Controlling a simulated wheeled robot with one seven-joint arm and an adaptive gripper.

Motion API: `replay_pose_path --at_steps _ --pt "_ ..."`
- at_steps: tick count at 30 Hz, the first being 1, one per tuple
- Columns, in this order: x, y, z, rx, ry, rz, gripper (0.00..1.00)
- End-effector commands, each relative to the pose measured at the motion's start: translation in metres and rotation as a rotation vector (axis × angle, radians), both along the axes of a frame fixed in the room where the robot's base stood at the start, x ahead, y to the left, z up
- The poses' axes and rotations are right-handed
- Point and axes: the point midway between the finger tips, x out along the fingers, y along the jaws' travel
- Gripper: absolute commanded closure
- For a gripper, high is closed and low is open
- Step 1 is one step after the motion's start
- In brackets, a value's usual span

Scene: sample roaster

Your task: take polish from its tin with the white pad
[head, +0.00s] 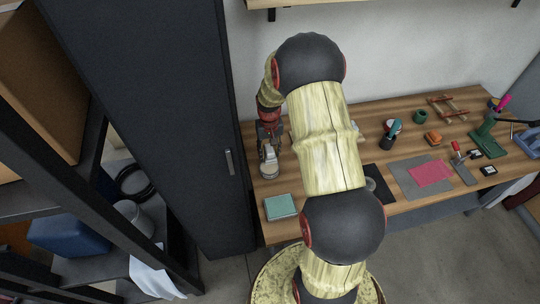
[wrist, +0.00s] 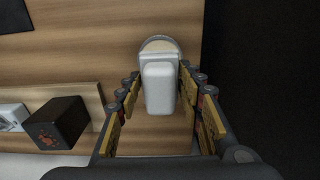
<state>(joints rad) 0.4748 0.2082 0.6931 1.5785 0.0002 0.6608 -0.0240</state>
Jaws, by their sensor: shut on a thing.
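The white pad (wrist: 160,88) is between the fingers of my gripper (wrist: 158,97) in the wrist view, and my gripper is shut on it. Just beyond the pad is a round tin (wrist: 157,42) with a grey rim and pale cream contents. The pad hides the near part of the tin, and I cannot tell whether the pad touches the polish. In the head view my gripper (head: 268,140) is over the left end of the table, with the tin (head: 269,172) just below it in the picture.
A dark cabinet (head: 170,110) stands close on the left of the table (head: 300,120). A teal box (head: 280,207) lies at the front left edge. A dark cube (wrist: 57,122) shows in the wrist view. A pink cloth (head: 430,173) and several tools lie on the right.

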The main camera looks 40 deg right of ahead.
Motion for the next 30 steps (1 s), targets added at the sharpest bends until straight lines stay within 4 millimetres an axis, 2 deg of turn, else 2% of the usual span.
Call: replay_pose_path --at_steps 15,30 --pt "-0.001 0.001 -0.05 0.001 0.002 0.001 0.83" --pt "0.0 0.0 -0.054 0.0 0.001 0.001 0.83"
